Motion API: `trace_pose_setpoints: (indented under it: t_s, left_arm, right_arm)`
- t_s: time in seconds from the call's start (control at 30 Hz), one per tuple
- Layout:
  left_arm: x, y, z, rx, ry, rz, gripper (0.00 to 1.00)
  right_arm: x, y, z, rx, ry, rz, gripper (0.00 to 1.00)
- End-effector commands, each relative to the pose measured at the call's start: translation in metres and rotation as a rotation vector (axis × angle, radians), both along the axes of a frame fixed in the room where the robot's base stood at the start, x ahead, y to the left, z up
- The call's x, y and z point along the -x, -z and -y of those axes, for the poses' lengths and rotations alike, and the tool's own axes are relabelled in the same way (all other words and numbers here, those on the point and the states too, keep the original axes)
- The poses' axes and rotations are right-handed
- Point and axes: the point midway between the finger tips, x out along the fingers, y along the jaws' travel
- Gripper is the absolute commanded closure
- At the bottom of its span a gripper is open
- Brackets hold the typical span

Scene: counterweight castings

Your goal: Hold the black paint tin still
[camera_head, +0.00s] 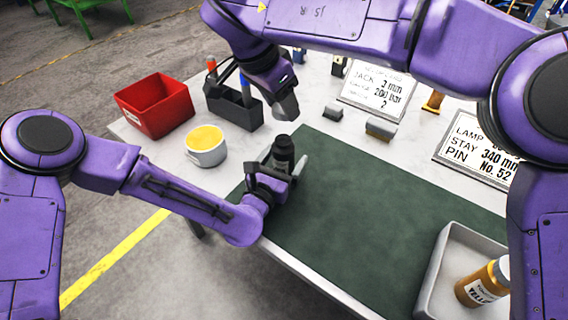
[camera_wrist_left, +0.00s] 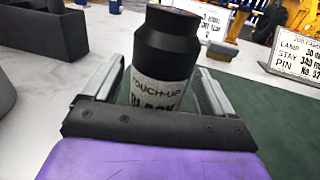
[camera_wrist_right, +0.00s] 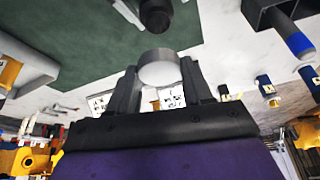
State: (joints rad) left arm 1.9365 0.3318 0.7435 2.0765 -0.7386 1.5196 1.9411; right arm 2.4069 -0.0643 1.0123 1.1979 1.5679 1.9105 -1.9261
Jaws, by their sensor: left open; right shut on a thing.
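The black paint tin (camera_head: 284,150) stands upright near the left edge of the dark green mat (camera_head: 350,215). Its black cap and a grey label reading "TOUCH-UP" show in the left wrist view (camera_wrist_left: 163,60). My left gripper (camera_head: 276,168) is open, with one finger on each side of the tin. I cannot tell whether either finger touches it. My right gripper (camera_head: 286,106) is shut on a pale grey round piece (camera_wrist_right: 160,67), held above the table behind the tin. The tin's dark top also shows in the right wrist view (camera_wrist_right: 155,14).
A white pot with yellow contents (camera_head: 206,149), a red bin (camera_head: 157,108) and a dark holder (camera_head: 232,108) stand at left. A grey tray (camera_head: 447,262) with a yellow paint jar (camera_head: 480,285) is front right. The mat's middle is clear.

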Motion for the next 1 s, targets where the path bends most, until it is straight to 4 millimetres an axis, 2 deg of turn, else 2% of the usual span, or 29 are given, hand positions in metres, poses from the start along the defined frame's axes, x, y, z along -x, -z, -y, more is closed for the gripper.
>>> trace_pose_setpoints:
  t_s: [0.17, 0.43, 0.47, 0.6, 0.7, 0.77, 1.0]
  left_arm:
    - [-0.012, 0.0, 0.006, 0.001, 0.001, 0.0, 0.14]
    - [-0.013, 0.0, 0.007, 0.0, 0.001, 0.0, 0.14]
    - [-0.013, 0.0, 0.007, 0.0, 0.001, 0.0, 0.21]
    - [-0.013, 0.0, 0.006, 0.0, 0.001, 0.0, 0.66]
    - [-0.013, 0.0, 0.006, 0.0, 0.001, 0.0, 0.94]
    - [-0.013, 0.0, 0.006, 0.0, 0.001, 0.0, 0.94]
    - [-0.013, 0.0, 0.006, 0.0, 0.0, -0.001, 0.94]
  right_arm:
    - [0.0, 0.0, 0.0, 0.0, 0.001, 0.0, 0.78]
    - [0.0, 0.0, 0.001, 0.0, 0.001, 0.0, 0.78]
    - [0.0, 0.0, 0.0, 0.0, 0.001, 0.0, 0.78]
    - [0.0, 0.0, 0.0, 0.0, 0.001, 0.0, 0.78]
    - [0.0, 0.0, 0.001, 0.0, 0.001, 0.0, 0.78]
    - [0.0, 0.002, 0.001, 0.001, 0.0, -0.001, 0.78]
    - [0.001, 0.037, 0.0, 0.0, -0.001, -0.002, 0.78]
